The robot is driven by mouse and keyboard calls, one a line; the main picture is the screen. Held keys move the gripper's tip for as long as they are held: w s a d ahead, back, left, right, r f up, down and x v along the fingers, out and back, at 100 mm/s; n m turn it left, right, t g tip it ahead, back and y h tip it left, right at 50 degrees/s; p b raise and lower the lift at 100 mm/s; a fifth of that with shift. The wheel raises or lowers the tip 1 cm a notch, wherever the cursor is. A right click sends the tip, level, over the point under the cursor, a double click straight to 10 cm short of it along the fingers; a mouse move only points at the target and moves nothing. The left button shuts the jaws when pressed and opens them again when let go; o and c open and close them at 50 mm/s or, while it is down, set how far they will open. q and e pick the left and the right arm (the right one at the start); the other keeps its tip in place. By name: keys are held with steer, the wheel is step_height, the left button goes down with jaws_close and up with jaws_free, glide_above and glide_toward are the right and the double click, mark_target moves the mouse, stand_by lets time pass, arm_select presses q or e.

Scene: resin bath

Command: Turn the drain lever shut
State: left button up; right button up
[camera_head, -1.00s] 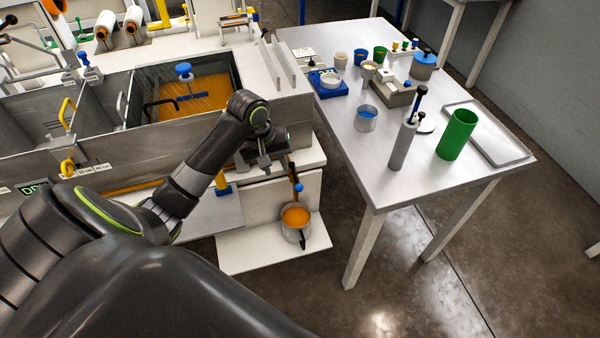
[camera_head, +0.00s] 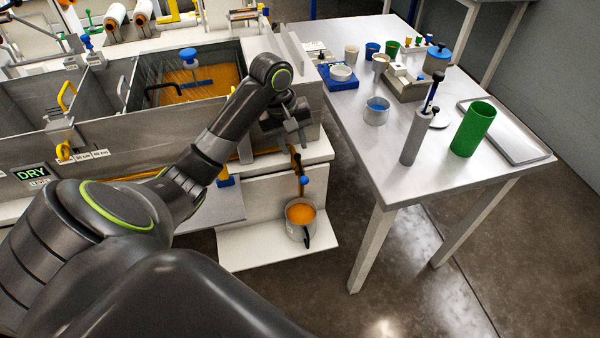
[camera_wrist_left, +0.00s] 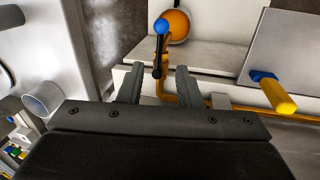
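The drain lever is a dark bar with a blue ball knob (camera_head: 303,180), beside the orange outlet pipe at the bath's right end. Its knob also shows in the left wrist view (camera_wrist_left: 162,26), with the dark bar running down toward the gap between my fingers. My left gripper (camera_head: 297,132) is open and empty above the lever; its fingers (camera_wrist_left: 158,78) stand apart on either side of the bar's line in the left wrist view. I cannot tell whether they touch it. A pot of orange resin (camera_head: 301,213) stands below the outlet. My right gripper is not in view.
A yellow handle with a blue collar (camera_wrist_left: 278,95) is right of the lever in the left wrist view. The bath (camera_head: 120,150) holds orange resin. A side table (camera_head: 385,170) with cups and a green cylinder (camera_head: 473,130) stands at right, with floor between.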

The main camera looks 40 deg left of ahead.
mark_target(302, 171)
arm_select(q)
steer(key=f, duration=0.3)
steer(key=w+d+f, duration=0.1)
steer(key=f, duration=0.5)
steer(key=shift+w+d+f, duration=0.15)
steer(key=shift+w, duration=0.05)
steer(key=shift+c, duration=0.4)
jaws_close()
